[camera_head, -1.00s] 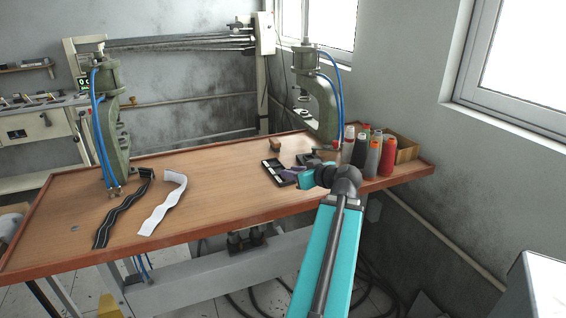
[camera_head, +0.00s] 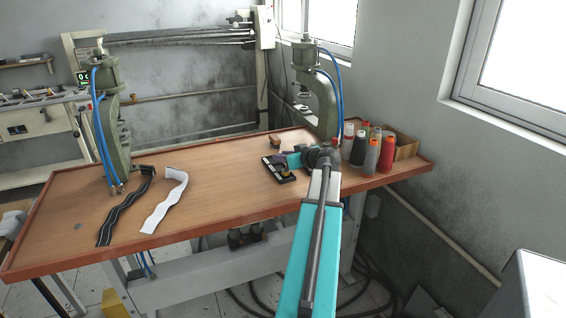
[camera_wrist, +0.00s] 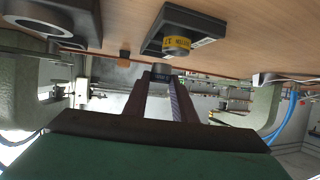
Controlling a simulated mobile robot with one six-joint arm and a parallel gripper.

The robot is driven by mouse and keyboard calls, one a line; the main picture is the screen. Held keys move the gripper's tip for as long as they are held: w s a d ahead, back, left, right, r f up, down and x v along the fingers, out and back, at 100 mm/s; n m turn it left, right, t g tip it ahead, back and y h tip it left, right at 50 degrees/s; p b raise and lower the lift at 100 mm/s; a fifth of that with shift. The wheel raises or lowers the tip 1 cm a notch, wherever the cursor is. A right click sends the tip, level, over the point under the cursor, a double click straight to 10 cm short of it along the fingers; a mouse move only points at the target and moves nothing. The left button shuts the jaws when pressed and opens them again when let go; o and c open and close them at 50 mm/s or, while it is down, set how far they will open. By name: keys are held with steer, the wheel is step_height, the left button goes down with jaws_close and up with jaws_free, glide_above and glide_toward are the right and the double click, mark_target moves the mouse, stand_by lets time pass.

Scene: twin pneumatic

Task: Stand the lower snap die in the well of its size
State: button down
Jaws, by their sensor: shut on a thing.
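My gripper (camera_wrist: 160,76) reaches out over the tabletop in the wrist view, which looks upside down. Its two long dark fingers are shut on a small grey piece (camera_wrist: 161,69) at their tips, probably the snap die; little of it shows. Close beyond the tips is a black holder (camera_wrist: 190,20) with a yellow, lettered round part (camera_wrist: 177,43) and a white label. In the head view, my gripper (camera_head: 284,159) is at the black tray (camera_head: 290,180), with pale compartments, on the right of the table. The piece and the wells cannot be made out there.
A second dark block with a grey ring (camera_wrist: 42,26) is at the wrist view's upper left. Thread spools (camera_head: 371,155) and a green press (camera_head: 322,105) stand near the tray. A small brown block (camera_head: 274,143) lies behind it. The middle of the table is clear.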

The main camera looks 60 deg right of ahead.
steer(key=shift+w+d, duration=0.3)
steer(key=shift+f, duration=0.15)
steer(key=shift+f+p, duration=0.55)
steer(key=shift+f, duration=1.05)
steer(key=shift+f, duration=0.15)
steer(key=c, duration=1.5)
jaws_free()
steer(key=shift+o, duration=0.2)
steer(key=shift+r, duration=0.2)
